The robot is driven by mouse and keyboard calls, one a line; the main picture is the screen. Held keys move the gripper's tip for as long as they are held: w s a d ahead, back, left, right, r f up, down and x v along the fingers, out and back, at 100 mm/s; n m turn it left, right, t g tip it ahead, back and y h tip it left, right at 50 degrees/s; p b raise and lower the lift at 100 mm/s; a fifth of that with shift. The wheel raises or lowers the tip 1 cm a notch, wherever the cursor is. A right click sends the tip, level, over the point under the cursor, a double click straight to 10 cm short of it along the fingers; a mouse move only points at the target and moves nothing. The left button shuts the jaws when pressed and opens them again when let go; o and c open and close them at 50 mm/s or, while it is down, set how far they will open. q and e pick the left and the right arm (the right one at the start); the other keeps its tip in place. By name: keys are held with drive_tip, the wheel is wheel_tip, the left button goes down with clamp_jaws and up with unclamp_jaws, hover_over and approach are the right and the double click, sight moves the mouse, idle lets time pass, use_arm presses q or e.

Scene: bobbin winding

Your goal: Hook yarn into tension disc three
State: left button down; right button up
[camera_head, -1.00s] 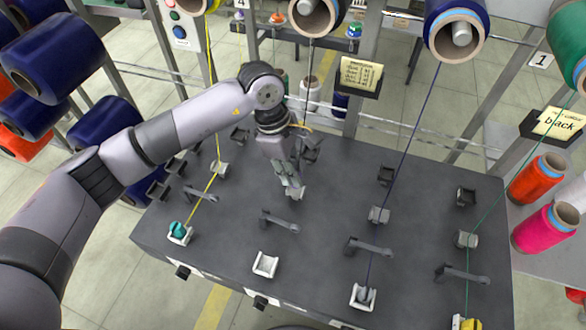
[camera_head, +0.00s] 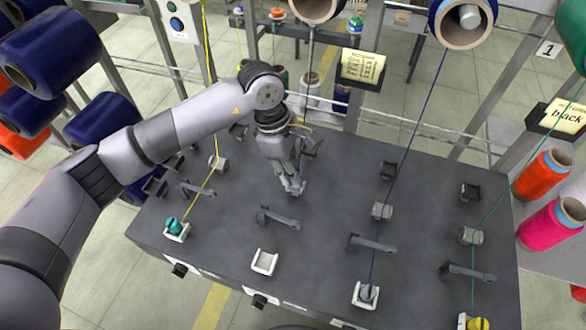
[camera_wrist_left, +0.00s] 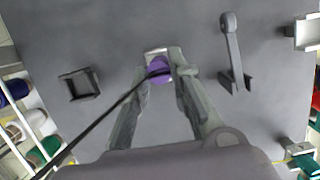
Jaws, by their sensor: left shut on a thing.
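My left gripper (camera_head: 291,188) reaches down over the third lane of the grey table. In the left wrist view its fingers (camera_wrist_left: 165,78) are shut on a small round purple piece (camera_wrist_left: 160,68). A dark yarn (camera_wrist_left: 100,118) runs to this piece from the lower left; it also hangs from a spool in the head view (camera_head: 309,60). Tension disc three is mostly hidden under the gripper; a pale bracket edge (camera_wrist_left: 155,51) shows just beyond the purple piece. I cannot tell whether the yarn touches the disc. My right gripper is out of view.
A hooked arm (camera_head: 279,217) and an empty white cradle (camera_head: 264,262) stand nearer in this lane. Yellow yarn (camera_head: 204,187) runs at left; blue yarn (camera_head: 402,150) and green yarn (camera_head: 494,208) run at right. An empty square bracket (camera_wrist_left: 80,87) shows in the wrist view.

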use_arm(q)
drive_tip(key=shift+s+a+r, duration=0.1)
drive_tip(key=shift+s+a, duration=0.15)
drive_tip(key=shift+s, duration=0.55)
drive_tip(key=shift+s+a, duration=0.3)
drive_tip(key=shift+s, duration=0.5)
drive_tip(key=shift+s+a+r, duration=0.1)
drive_tip(key=shift+s+a, duration=0.15)
drive_tip(key=shift+s, duration=0.55)
drive_tip(key=r+p, duration=0.1)
drive_tip(key=r, duration=0.1)
drive_tip(key=s+r+p, duration=0.1)
drive_tip(key=r, duration=0.1)
drive_tip(key=shift+a+r, duration=0.15)
drive_tip(key=shift+r, duration=0.15)
